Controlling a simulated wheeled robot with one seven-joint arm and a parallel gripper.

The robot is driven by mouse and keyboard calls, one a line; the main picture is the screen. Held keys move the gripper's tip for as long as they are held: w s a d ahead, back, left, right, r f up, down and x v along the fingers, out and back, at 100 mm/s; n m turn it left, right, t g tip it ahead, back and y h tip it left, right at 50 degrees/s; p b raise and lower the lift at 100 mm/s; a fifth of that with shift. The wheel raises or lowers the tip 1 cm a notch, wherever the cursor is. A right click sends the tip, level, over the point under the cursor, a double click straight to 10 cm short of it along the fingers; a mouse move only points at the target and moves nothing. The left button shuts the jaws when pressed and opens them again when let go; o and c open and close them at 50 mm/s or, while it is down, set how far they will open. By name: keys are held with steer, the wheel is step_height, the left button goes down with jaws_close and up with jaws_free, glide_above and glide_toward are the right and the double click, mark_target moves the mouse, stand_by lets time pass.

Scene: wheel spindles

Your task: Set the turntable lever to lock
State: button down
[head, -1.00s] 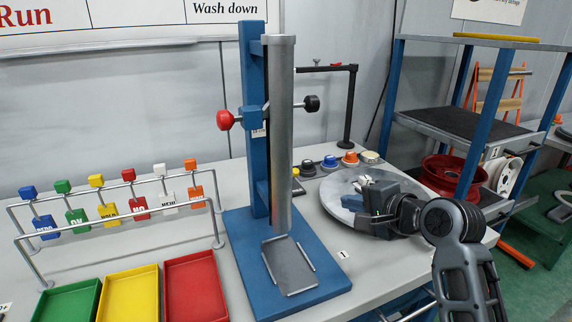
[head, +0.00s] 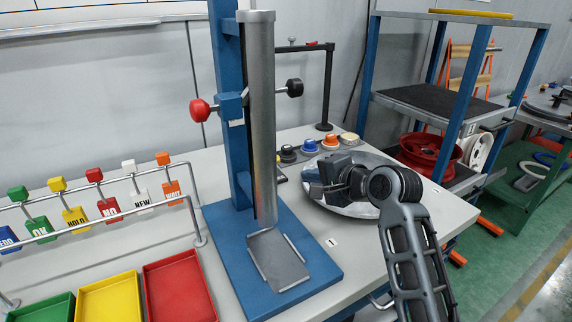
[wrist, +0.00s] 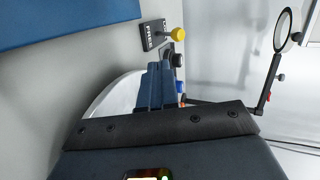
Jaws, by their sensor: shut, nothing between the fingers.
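The turntable (head: 352,210) is a silver disc on the grey bench, right of the blue press; my gripper and wrist cover much of it. In the wrist view the lever has a yellow ball knob (wrist: 178,34) and rises from a dark label plate (wrist: 150,36). The plate reads FREE, with a second word partly hidden behind the lever. I cannot tell which setting the lever is at. My gripper (head: 312,184) is over the turntable's left part. In the wrist view its blue-grey fingers (wrist: 154,72) are shut and empty, apart from the knob.
The blue press (head: 235,250) with its grey column stands left of the turntable. Several coloured buttons, including an orange one (head: 331,142), sit behind it near a black post (head: 327,90). A blue shelf rack (head: 465,90) stands at the right.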

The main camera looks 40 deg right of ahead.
steer(key=x, duration=0.2)
steer(key=r+x, duration=0.1)
steer(key=x, duration=0.5)
steer(key=shift+w+r+p, duration=0.2)
steer(key=shift+w+p, duration=0.2)
steer(key=shift+w, duration=0.15)
steer(key=shift+w+d, duration=0.1)
steer(key=shift+w, duration=0.45)
